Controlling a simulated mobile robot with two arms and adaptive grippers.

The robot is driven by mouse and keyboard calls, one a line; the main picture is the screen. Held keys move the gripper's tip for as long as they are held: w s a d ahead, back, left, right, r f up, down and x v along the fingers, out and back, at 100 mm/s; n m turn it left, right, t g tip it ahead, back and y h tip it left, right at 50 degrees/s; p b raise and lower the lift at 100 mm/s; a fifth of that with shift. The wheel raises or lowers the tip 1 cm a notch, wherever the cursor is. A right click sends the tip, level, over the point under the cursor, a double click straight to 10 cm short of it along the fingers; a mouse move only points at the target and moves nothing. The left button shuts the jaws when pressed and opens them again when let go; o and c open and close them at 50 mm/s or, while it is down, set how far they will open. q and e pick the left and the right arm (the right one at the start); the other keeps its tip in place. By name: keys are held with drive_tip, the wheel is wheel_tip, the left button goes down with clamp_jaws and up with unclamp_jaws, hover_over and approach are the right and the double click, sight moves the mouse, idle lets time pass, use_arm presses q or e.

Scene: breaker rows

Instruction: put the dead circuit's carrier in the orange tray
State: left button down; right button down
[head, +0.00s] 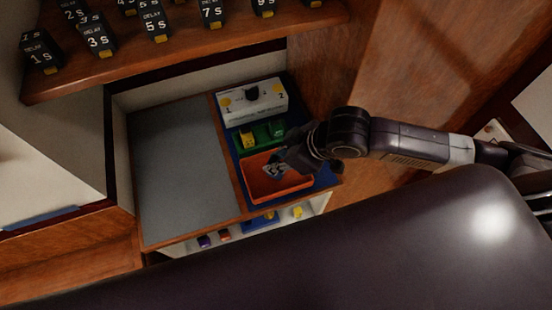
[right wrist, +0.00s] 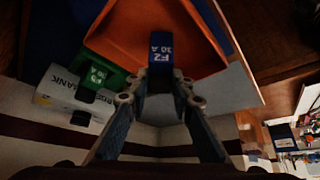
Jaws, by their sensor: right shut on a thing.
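My right gripper (head: 276,171) reaches in from the right and is over the orange tray (head: 299,187). It is shut on a small dark blue carrier, seen clearly in the right wrist view (right wrist: 160,55), with white lettering that looks like "FZ 30 A". In that view the carrier lies in front of the orange tray (right wrist: 122,32). Whether it touches the tray floor I cannot tell. In the head view the gripper mostly hides the carrier. The visible part of the tray looks empty. My left gripper is not in view.
The grey surface (head: 180,165) at left is clear. Black delay blocks (head: 100,38) line the upper shelf. Small coloured carriers sit below the counter.

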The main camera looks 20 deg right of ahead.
drive_tip(key=c, duration=1.7)
unclamp_jaws()
drive_tip(key=shift+f, duration=0.1)
drive_tip(key=p+v, duration=0.4)
drive_tip(key=v, duration=0.8)
drive_tip(key=shift+r+p, duration=0.2)
drive_tip(key=shift+p, duration=0.1)
